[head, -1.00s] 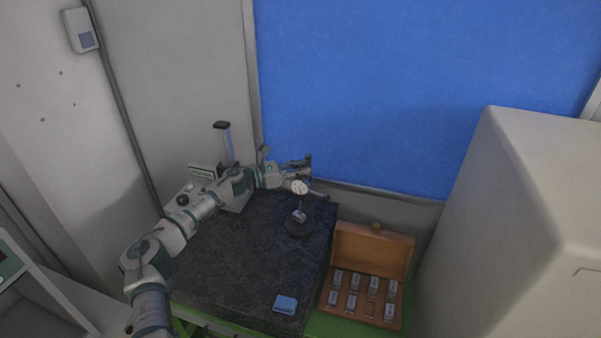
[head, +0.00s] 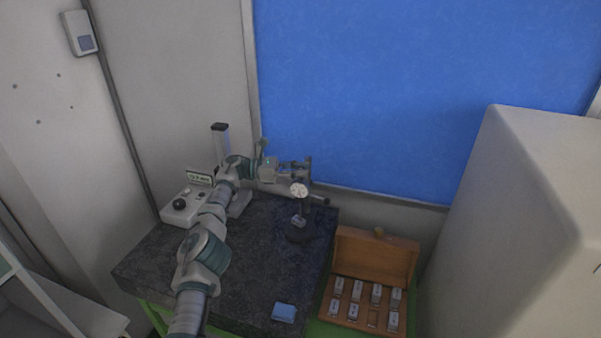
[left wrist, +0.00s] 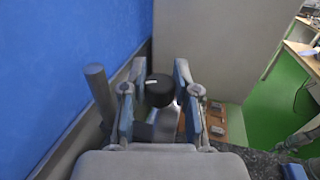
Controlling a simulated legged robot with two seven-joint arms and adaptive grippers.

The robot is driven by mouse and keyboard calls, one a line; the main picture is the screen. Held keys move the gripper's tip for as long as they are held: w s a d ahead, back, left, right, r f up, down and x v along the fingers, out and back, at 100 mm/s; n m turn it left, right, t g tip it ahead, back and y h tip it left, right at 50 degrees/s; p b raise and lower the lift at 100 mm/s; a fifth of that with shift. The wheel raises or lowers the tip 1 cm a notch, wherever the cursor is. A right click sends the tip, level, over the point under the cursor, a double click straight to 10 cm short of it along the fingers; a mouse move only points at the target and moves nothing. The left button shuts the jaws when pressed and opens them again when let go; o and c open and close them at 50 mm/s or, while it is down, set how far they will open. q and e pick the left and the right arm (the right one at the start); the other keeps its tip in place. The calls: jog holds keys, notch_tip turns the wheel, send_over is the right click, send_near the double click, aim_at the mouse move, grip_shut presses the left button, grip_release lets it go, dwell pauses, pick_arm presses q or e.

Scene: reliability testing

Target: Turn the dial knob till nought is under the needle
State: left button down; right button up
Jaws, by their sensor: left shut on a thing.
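The dial gauge (head: 300,190) has a round white face and stands upright on a post with a dark round base (head: 299,233). Its numbers and needle are too small to read in the head view. My left gripper (head: 314,183) is at the gauge, its fingers reaching behind and beside the face. In the left wrist view, a black round knob (left wrist: 159,88) with a white mark lies between the two fingers of my left gripper (left wrist: 157,92), which is shut on it. The gauge face is hidden in that view.
The gauge stands on a dark stone slab (head: 255,270). A blue block (head: 284,312) lies near its front edge. An open wooden case (head: 374,250) with several metal blocks is at the right. A grey device (head: 182,206) stands at the back left; a blue panel (head: 400,90) is behind.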

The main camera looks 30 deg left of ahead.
dwell(0.4)
pick_arm(q)
jog(key=c, duration=1.1)
grip_release()
jog(key=shift+w+f, duration=0.1)
jog(key=shift+o, duration=1.3)
jog(key=shift+w+f, duration=0.1)
jog(key=shift+w, duration=0.15)
jog(key=shift+a, duration=0.1)
jog(key=shift+a+r, duration=0.1)
jog(key=shift+r, duration=0.1)
